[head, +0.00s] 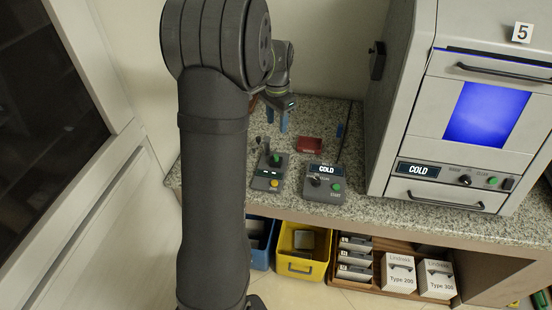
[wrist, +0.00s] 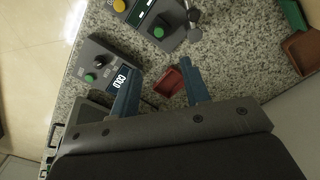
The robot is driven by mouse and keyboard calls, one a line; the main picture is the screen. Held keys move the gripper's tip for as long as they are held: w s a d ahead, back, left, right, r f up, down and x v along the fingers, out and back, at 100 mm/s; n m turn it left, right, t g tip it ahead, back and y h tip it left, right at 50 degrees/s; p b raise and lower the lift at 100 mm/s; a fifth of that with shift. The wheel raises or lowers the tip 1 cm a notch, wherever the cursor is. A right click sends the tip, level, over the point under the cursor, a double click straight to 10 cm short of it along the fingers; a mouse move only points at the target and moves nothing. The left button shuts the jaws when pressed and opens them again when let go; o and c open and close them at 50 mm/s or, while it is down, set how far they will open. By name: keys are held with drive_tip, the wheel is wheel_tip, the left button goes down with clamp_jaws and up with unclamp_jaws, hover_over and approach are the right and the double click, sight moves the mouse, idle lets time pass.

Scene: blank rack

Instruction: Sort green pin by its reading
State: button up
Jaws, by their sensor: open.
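A green round piece (head: 277,159) stands on the small grey device (head: 258,183) at the left of the counter. It also shows in the wrist view (wrist: 159,32), on a dark block of that device. I cannot tell whether it is the green pin or a button. My gripper (head: 277,120) is open and empty above the counter, behind that device; its two blue fingers (wrist: 158,72) show apart in the wrist view. A grey control box (head: 324,183) beside the device has a display reading COLD, a black knob and a green button.
A red tray (head: 309,145) lies behind the control box. A large grey oven (head: 404,110), also displaying COLD, stands at right. Below the counter are a blue bin (head: 260,254), a yellow bin (head: 300,269) and white boxes (head: 397,274). Bare granite (head: 360,188) shows between box and oven.

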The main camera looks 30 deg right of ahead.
hover_over(276, 156)
drive_tip(key=f, duration=0.8)
drive_tip(key=shift+d+f, duration=0.2)
drive_tip(key=shift+f, duration=0.15)
drive_tip(key=shift+a+f, duration=0.2)
drive_tip(key=shift+f, duration=2.45)
clamp_jaws()
